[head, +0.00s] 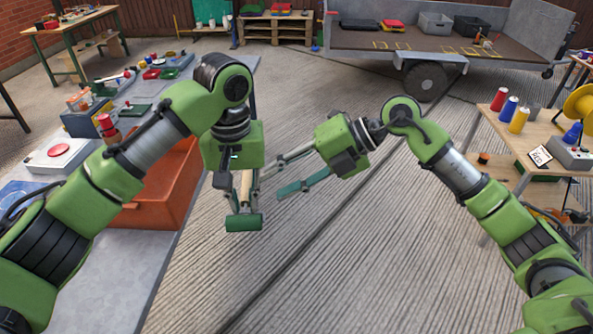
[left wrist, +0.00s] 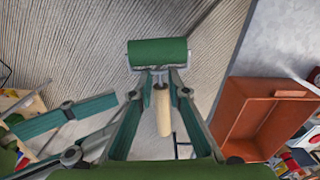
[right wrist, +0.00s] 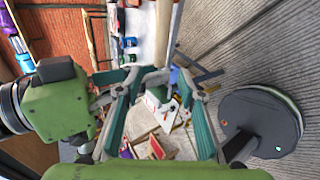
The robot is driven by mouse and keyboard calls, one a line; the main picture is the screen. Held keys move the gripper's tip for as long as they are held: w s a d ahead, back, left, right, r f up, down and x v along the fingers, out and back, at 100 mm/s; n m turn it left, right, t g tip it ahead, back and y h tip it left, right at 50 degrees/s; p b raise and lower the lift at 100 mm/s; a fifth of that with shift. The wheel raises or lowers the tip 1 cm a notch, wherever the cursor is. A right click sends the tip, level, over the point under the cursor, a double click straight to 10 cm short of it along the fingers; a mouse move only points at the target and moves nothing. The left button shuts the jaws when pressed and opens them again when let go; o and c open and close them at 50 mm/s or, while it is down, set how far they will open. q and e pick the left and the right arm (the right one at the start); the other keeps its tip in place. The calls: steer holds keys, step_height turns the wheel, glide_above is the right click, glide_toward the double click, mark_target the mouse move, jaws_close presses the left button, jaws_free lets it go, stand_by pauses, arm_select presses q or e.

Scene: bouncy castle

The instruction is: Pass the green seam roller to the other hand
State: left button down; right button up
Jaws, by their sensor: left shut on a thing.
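The green seam roller (head: 243,222) has a dark green cylinder and a tan handle. My left gripper (head: 241,200) points down and is shut on it, with the cylinder below the fingertips. In the left wrist view the seam roller (left wrist: 158,53) lies across the fingertips and its handle runs back between the fingers. My right gripper (head: 274,182) is open, pointing left, its fingers spread close to the left gripper's fingers. I cannot tell whether the right fingers touch the handle.
A wooden bench (head: 510,130) with thread spools is at the right. A trailer (head: 432,45) stands at the back. The middle paving is clear.

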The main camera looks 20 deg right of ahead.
mark_target(246, 197)
steer(key=x, duration=0.7)
jaws_close()
arm_select(q)
steer(key=c, duration=1.9)
jaws_free()
steer(key=shift+r, duration=0.1)
